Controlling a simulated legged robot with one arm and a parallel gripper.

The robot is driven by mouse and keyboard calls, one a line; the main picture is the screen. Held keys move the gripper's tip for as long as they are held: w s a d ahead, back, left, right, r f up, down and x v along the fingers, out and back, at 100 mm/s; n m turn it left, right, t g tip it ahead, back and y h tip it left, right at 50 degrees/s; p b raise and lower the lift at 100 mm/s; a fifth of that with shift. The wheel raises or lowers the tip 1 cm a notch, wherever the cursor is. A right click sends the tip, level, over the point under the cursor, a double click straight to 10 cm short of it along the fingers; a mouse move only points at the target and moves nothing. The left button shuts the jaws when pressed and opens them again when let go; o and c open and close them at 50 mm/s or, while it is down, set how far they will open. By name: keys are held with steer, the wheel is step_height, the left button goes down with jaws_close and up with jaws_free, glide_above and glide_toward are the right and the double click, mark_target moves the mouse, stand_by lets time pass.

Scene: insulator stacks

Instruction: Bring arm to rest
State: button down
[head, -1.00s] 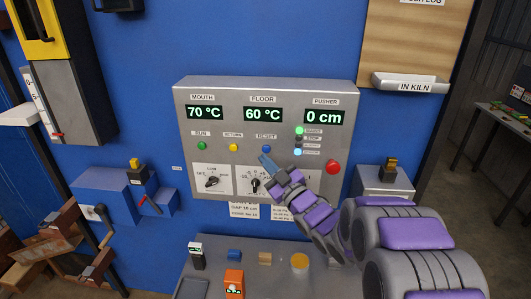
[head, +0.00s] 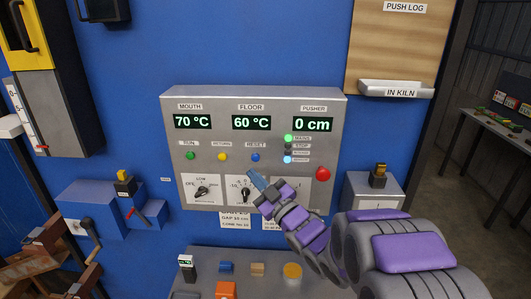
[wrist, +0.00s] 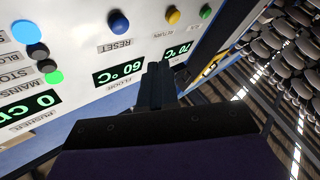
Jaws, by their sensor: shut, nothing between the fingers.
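My gripper (head: 257,181) is shut and empty. In the head view it is in front of the grey control panel (head: 333,145), just below the blue RESET button (head: 255,157) and over the right edge of the middle dial plate. I cannot tell whether it touches the panel. My purple and grey arm reaches in from the lower right. In the wrist view the closed fingers (wrist: 158,75) point toward the panel, near the FLOOR display (wrist: 118,73). The RESET button (wrist: 118,22) also shows there, apart from the fingers.
The panel reads 70 °C, 60 °C and 0 cm. A red button (head: 323,174) is at its right. Below, a grey bench (head: 200,260) holds small blocks. A wooden board (head: 403,40) with an IN KILN tray (head: 397,89) is upper right. Open floor lies at right.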

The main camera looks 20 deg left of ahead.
steer(key=d+f+m+h+b, duration=0.1)
steer(key=d+f+m+h, duration=0.3)
steer(key=d+h, duration=0.5)
steer(key=d+f+m+h, duration=0.3)
steer(key=d+m+h, duration=0.15)
steer(key=d, duration=0.75)
steer(key=s+d+f+m+g+h+b, duration=0.1)
steer(key=s+d+f+m+g+h, duration=0.35)
steer(key=s+d, duration=0.65)
steer(key=s+d+f+m+g, duration=0.1)
steer(key=s+g, duration=0.2)
steer(key=s, duration=0.7)
steer(key=s+d+f+m+g, duration=0.1)
steer(key=s+g, duration=0.2)
steer(key=s, duration=0.6)
steer(key=s+f+m+g+b, duration=0.1)
steer(key=s+g, duration=0.2)
steer(key=s, duration=0.7)
steer(key=shift+s+d+m, duration=0.3)
steer(key=shift+d+m, duration=0.1)
